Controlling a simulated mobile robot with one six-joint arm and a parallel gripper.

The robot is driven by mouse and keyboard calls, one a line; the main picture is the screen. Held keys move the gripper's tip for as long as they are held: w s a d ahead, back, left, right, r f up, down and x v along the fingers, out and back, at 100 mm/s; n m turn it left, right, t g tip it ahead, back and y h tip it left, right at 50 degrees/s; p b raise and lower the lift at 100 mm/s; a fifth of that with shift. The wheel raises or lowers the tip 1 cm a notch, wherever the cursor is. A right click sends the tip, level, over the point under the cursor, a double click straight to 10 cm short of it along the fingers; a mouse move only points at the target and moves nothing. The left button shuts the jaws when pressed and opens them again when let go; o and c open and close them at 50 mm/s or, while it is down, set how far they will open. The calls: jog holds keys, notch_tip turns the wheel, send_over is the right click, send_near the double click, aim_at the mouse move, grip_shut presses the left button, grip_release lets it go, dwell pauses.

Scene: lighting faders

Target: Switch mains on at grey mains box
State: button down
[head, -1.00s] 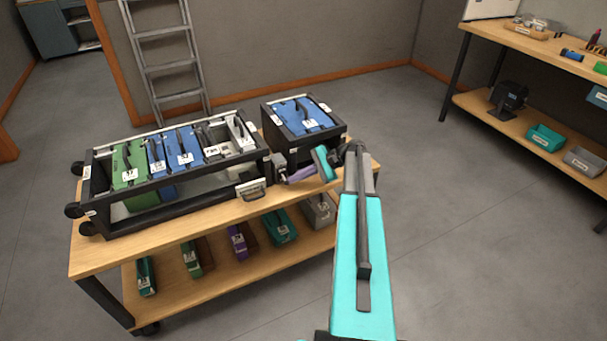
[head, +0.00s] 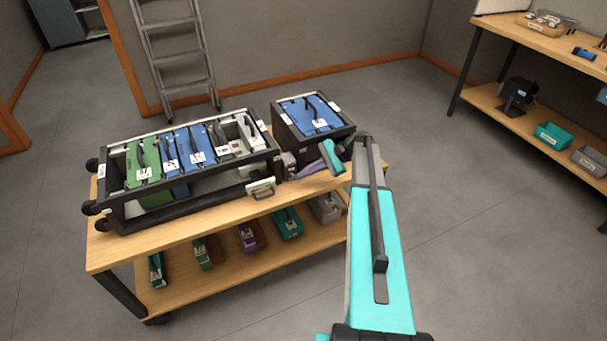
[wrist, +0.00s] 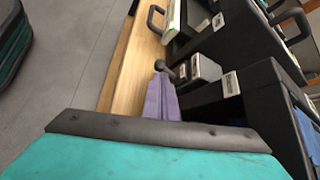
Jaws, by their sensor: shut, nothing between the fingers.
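A small grey box (head: 288,161), which looks like the mains box, sits on the upper bench shelf between the black rack and the black case. In the wrist view the grey box (wrist: 206,68) has a dark round knob or lever end (wrist: 161,66) at its near side. My gripper (head: 300,173) has purple fingers, shut and empty, pointing at the box. In the wrist view my gripper (wrist: 160,78) has its tips right at the dark knob. I cannot tell whether they touch it. The knob's position, on or off, is not readable.
The black rack (head: 165,212) holding green, blue and grey modules stands left of the box. A black case (head: 340,128) with a blue top stands close behind. Open floor lies right of the bench.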

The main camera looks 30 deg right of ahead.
jog(key=shift+w+a+r, duration=0.15)
jog(key=shift+a+r, duration=0.05)
jog(key=shift+a, duration=0.15)
dwell(1.6)
jog(key=shift+r+p, duration=0.15)
jog(key=shift+p, duration=0.15)
jog(key=shift+r+p, duration=0.4)
jog(key=shift+r, duration=0.15)
jog(key=shift+w+d+r, duration=0.1)
jog(key=shift+d+r, duration=0.05)
jog(key=shift+d+r+p, duration=0.25)
jog(key=shift+r+p, duration=0.05)
jog(key=w+d+p+v, duration=0.1)
jog(key=p+v, duration=0.2)
jog(key=v, duration=0.5)
jog(key=shift+d+p, duration=0.35)
jog(key=shift+f, duration=0.15)
